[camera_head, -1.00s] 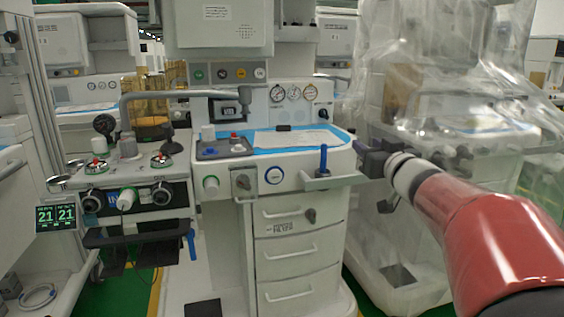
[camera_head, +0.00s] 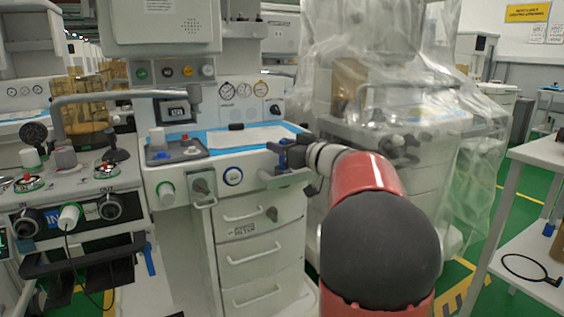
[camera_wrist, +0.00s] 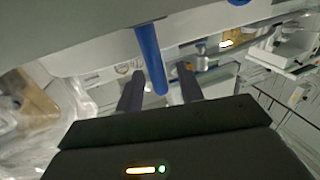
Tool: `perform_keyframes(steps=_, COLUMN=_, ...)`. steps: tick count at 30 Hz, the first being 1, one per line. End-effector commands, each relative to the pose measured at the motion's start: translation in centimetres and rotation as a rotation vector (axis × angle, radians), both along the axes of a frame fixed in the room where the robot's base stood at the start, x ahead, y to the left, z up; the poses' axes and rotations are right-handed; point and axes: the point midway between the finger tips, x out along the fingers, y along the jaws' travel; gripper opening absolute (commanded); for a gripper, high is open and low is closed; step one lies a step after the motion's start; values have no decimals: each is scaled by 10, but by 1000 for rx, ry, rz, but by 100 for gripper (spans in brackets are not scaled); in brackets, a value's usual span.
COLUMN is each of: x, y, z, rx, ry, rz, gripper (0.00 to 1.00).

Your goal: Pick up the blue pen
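The blue pen (camera_head: 282,158) stands upright at the small grey side ledge (camera_head: 286,179) of the anaesthesia cart. My gripper (camera_head: 289,152) is at the pen in the head view, and its dark fingers hide part of it. In the wrist view the pen (camera_wrist: 150,58) shows as a blue rod between my two spread fingers (camera_wrist: 160,78). Gaps show on both sides of the pen, so the gripper is open and not closed on it.
The cart's blue-edged worktop (camera_head: 240,137) lies just left of my gripper. A plastic-draped cart (camera_head: 400,120) stands close behind and right of my arm. Another blue rod-like thing (camera_head: 150,259) hangs lower left. A white table (camera_head: 540,152) stands at the far right.

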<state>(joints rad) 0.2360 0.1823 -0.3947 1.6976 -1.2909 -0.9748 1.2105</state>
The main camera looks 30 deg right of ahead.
Motion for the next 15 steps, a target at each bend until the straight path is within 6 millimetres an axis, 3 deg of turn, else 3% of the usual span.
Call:
perform_keyframes(steps=7, x=3, y=1, z=0, rx=1, ry=0, rz=-2, gripper=36)
perform_keyframes(steps=15, x=3, y=1, z=0, rx=1, ry=0, rz=-2, gripper=1)
